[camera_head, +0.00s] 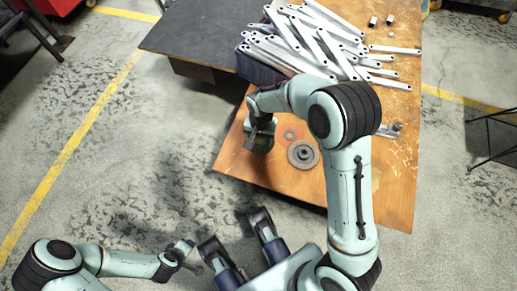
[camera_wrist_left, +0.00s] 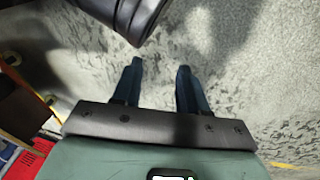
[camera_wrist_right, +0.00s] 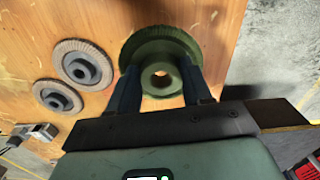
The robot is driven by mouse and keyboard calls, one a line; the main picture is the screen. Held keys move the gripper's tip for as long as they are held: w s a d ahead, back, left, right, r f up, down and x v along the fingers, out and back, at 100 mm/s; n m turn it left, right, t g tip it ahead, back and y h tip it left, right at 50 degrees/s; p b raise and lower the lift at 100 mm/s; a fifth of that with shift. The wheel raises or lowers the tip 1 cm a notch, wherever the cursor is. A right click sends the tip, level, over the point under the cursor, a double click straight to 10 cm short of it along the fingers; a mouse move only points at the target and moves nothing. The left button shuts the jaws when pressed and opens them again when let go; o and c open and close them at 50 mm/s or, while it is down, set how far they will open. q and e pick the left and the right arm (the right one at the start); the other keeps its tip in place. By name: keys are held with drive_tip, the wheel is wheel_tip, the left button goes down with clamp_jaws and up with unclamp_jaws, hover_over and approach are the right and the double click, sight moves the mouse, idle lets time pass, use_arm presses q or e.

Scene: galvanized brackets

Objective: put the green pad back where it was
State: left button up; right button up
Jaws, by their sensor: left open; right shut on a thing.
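The green pad (camera_wrist_right: 160,40) is a round disc with a raised hub and a central hole. In the right wrist view my right gripper (camera_wrist_right: 161,78) has its two fingers closed on either side of the hub. In the head view the pad (camera_head: 259,144) is partly hidden under my right gripper (camera_head: 263,127), near the left edge of the wooden table (camera_head: 390,190). I cannot tell whether the pad touches the tabletop. My left gripper (camera_wrist_left: 158,85) is open and empty over the floor; in the head view it is low on the left (camera_head: 184,252).
Two grey discs (camera_wrist_right: 82,66) (camera_wrist_right: 57,96) lie on the wood beside the pad. A dark blue bin (camera_head: 258,70) with many galvanized brackets (camera_head: 320,38) stands at the back. Small metal parts (camera_head: 395,130) lie at the right. A dark tabletop (camera_head: 195,30) adjoins at the left.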

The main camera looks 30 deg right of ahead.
sight(260, 140)
use_arm(q)
drive_tip(key=s+f+g+b, duration=0.2)
drive_tip(key=s+f, duration=0.2)
drive_tip(key=s, duration=0.2)
drive_tip(key=shift+a+f, duration=0.35)
drive_tip(key=shift+f, duration=0.05)
use_arm(e)
wheel_tip(260, 140, down, 9)
drive_tip(key=shift+r, duration=0.1)
use_arm(q)
drive_tip(key=shift+s, duration=0.1)
use_arm(e)
drive_tip(key=shift+b, duration=0.3)
drive_tip(key=o, duration=1)
use_arm(q)
drive_tip(key=shift+s, duration=0.1)
use_arm(e)
wheel_tip(260, 140, up, 12)
drive_tip(key=p, duration=0.4)
drive_tip(key=shift+s, duration=0.1)
use_arm(q)
drive_tip(key=w+d+r+t, duration=0.1)
drive_tip(key=w+r+t, duration=0.1)
drive_tip(key=w+r, duration=0.4)
drive_tip(key=shift+w+r+t, duration=0.25)
drive_tip(key=shift+w+t, duration=0.05)
drive_tip(key=shift+w, duration=0.65)
drive_tip(key=shift+s, duration=0.15)
